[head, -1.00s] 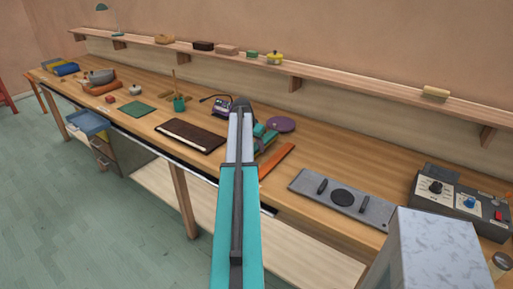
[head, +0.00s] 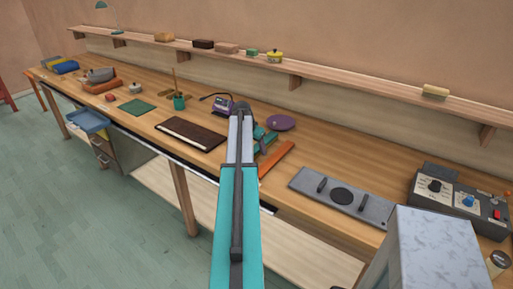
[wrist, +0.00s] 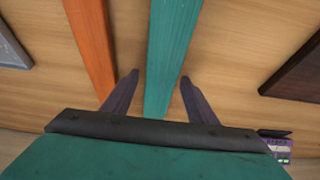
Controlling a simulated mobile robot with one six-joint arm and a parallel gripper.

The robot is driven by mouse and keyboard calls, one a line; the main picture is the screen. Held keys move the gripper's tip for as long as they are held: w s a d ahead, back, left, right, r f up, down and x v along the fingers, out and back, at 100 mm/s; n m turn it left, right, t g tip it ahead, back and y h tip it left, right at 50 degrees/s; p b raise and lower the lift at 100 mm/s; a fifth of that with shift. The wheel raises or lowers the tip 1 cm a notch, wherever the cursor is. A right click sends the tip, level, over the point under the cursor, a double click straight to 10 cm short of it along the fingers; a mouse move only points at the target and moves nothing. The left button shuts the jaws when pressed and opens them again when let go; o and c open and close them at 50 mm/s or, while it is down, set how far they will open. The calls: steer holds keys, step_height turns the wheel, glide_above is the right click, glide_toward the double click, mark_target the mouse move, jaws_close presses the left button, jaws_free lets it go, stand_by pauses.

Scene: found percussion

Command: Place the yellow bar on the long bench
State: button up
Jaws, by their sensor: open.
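I cannot make out a clear yellow bar in either view. The long bench (head: 330,150) runs from far left to near right. My gripper (wrist: 158,84) is open above the bench, its two dark fingers on either side of a teal bar (wrist: 172,45). I cannot tell whether they touch it. An orange bar (wrist: 91,45) lies to its left in the wrist view and also shows in the head view (head: 278,160). In the head view my arm hides part of this area. A small yellow item (head: 53,62) lies at the bench's far left end.
A grey panel with handles (head: 341,198) and a control box (head: 460,198) stand to the right. A purple disc (head: 281,122) lies behind the bars; a dark brown board (head: 191,134) lies left.

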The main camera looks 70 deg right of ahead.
steer(key=shift+r, duration=0.2)
steer(key=b+v, duration=0.2)
steer(key=v, duration=1)
steer(key=shift+f, duration=0.1)
stand_by(0.8)
